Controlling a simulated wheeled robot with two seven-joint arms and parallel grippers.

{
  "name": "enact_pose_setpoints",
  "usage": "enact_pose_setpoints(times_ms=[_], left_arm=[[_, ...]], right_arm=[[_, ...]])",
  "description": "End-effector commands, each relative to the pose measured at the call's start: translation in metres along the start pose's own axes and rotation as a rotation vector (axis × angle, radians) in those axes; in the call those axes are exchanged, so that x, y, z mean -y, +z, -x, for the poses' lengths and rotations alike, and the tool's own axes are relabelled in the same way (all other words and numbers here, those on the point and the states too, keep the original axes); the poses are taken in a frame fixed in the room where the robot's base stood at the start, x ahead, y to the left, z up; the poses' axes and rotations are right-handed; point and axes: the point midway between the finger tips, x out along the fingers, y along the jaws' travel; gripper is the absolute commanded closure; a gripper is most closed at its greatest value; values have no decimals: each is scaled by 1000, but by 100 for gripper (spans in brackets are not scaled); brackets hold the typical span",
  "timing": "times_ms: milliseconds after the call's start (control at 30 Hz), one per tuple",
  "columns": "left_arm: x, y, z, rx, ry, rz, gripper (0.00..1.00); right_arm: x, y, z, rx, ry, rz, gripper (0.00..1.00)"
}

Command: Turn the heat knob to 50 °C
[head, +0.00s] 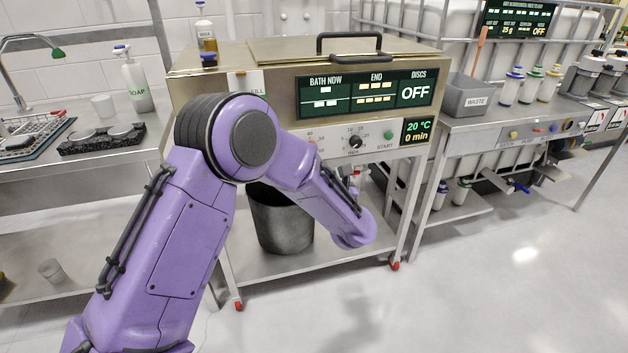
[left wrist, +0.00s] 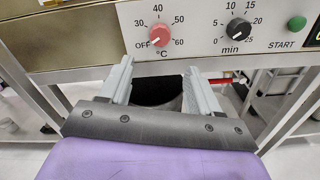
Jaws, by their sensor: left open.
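The red heat knob (left wrist: 159,35) is on the front panel in the left wrist view, ringed by OFF, 30, 40, 50 and 60 °C marks. Its pale pointer appears to face OFF. In the head view the arm hides most of the knob. The small display (head: 418,131) reads 20 °C and 0 min. My left gripper (left wrist: 158,68) is open and empty, its two fingers below the knob and apart from it. The arm hides this gripper in the head view. My right gripper is not in view.
A black minute knob (left wrist: 239,29) and green START button (left wrist: 297,23) are right of the heat knob. A dark bucket (head: 281,222) stands on the shelf below. A grey waste bin (head: 468,95) is on the right bench. The floor at front right is clear.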

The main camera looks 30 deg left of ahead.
Motion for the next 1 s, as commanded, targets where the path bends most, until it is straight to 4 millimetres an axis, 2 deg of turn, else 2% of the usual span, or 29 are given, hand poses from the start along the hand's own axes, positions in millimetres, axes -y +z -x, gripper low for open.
enact_pose_setpoints(times_ms=[167,400,533,700,900,967,1000], left_arm=[[-1,7,-20,5,15,58,37],[0,6,-74,6,11,51,37],[0,6,-95,6,9,50,37],[0,6,-106,6,7,47,37],[0,6,-106,5,7,46,37],[0,6,-106,5,7,47,53],[0,6,-106,5,7,47,67]], right_arm=[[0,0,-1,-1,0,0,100],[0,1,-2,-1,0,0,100],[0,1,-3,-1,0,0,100],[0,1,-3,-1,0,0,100],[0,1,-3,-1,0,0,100],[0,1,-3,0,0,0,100],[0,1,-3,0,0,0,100]])
